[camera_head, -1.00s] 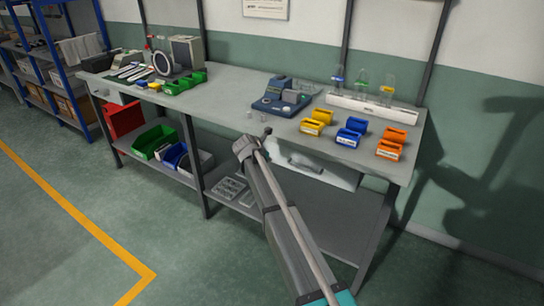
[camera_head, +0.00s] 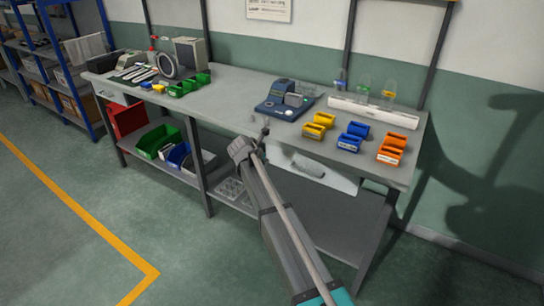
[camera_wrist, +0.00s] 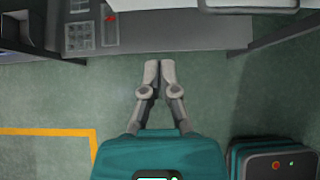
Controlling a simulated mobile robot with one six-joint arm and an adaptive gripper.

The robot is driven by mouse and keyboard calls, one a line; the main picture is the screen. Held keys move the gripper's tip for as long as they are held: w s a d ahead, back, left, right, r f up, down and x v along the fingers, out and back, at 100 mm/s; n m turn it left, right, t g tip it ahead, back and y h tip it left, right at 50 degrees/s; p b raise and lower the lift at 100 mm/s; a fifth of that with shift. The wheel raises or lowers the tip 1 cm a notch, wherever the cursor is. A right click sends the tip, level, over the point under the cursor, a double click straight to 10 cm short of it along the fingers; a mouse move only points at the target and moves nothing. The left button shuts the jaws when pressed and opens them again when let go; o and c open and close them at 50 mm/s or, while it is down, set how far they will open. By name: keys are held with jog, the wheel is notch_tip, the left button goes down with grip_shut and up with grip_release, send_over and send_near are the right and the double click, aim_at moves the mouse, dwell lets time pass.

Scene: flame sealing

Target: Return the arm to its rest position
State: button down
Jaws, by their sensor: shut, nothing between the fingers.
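My gripper (camera_wrist: 159,73) shows in the wrist view with its two grey fingers drawn together and nothing between them. It is over the green floor (camera_wrist: 205,95), in front of the workbench, whose lower shelf (camera_wrist: 180,32) crosses the top of that view. In the camera_head view my arm (camera_head: 275,210) reaches up from the bottom toward the front edge of the workbench (camera_head: 225,100).
Yellow bins (camera_head: 314,130), blue bins (camera_head: 350,142), orange bins (camera_head: 390,154) and a dark blue device (camera_head: 278,107) stand on the bench. A blue rack (camera_head: 78,105) is at far left. Open floor with a yellow line (camera_head: 75,216) lies left of my arm.

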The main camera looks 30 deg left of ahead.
jog(key=w+d+r+m+g+h+p, duration=0.1)
jog(key=d+m+g+p, duration=0.15)
jog(key=d+m, duration=1.2)
jog(key=d+r+m+g+h+p, duration=0.1)
jog(key=d+m+g+p, duration=0.15)
jog(key=d, duration=2.25)
jog(key=s+d+r+m+g+p, duration=0.1)
jog(key=s+d+m+p, duration=0.1)
jog(key=s+d+m, duration=0.3)
jog(key=s+d+r+m+g+y+p, duration=0.1)
jog(key=s+d+m, duration=0.5)
jog(key=d, duration=0.7)
jog(key=s+d+r+m+g+y+p, duration=0.1)
jog(key=s+d+m+g+p, duration=0.1)
jog(key=s+d+m, duration=0.4)
jog(key=d+m, duration=0.2)
jog(key=d, duration=0.1)
jog(key=shift+s+r+p, duration=0.2)
jog(key=shift+s+p, duration=0.05)
jog(key=shift+p, duration=0.15)
jog(key=shift+s, duration=0.1)
